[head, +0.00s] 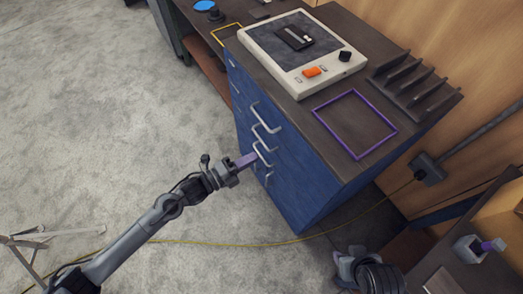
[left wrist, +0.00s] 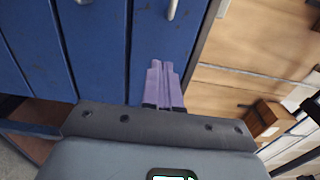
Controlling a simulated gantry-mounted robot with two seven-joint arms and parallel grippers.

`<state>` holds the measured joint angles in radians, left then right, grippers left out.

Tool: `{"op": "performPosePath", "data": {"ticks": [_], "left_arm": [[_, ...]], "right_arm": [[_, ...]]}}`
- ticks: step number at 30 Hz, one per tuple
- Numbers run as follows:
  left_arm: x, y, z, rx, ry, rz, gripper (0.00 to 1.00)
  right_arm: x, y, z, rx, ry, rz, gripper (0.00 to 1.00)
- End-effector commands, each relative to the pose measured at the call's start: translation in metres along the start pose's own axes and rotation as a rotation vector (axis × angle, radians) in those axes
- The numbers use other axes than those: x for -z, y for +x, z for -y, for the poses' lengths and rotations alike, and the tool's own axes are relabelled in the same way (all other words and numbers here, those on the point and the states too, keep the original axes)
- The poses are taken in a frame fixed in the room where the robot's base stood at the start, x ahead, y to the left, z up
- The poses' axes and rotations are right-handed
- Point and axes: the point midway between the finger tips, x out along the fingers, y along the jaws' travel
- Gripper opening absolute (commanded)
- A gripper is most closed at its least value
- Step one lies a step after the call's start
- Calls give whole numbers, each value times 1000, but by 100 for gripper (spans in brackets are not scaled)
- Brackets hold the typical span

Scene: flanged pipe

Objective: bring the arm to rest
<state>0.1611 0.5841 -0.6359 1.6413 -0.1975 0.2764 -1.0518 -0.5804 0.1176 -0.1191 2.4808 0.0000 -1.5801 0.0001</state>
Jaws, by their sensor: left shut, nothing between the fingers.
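My left gripper (head: 249,159) reaches in from the lower left. Its purple fingers are shut with nothing between them. They point at the front of the blue drawer cabinet (head: 300,190), close to its metal handles (head: 264,153); I cannot tell whether they touch. In the left wrist view the closed fingers (left wrist: 164,82) show against a blue drawer front (left wrist: 100,45), with a handle (left wrist: 172,8) beyond the tips.
On the cabinet top are a cream device (head: 300,85) with an orange switch, a purple square outline (head: 355,123) and a dark slotted rack (head: 415,85). A yellow cable (head: 230,243) crosses the floor. The grey floor (head: 110,110) left of the cabinet is open.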

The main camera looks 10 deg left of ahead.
Motion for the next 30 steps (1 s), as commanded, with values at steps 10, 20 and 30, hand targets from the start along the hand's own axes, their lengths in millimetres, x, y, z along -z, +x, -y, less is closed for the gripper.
{"op": "performPosePath", "data": {"ticks": [10,20,30], "left_arm": [[6,-25,-9,-11,-15,-1,0],[81,-38,-29,37,-237,61,0],[77,-91,-19,-158,-775,537,0]], "right_arm": [[0,0,0,1,-1,1,43],[0,-1,0,-1,-3,1,43],[0,0,-1,-3,-6,1,43]]}}
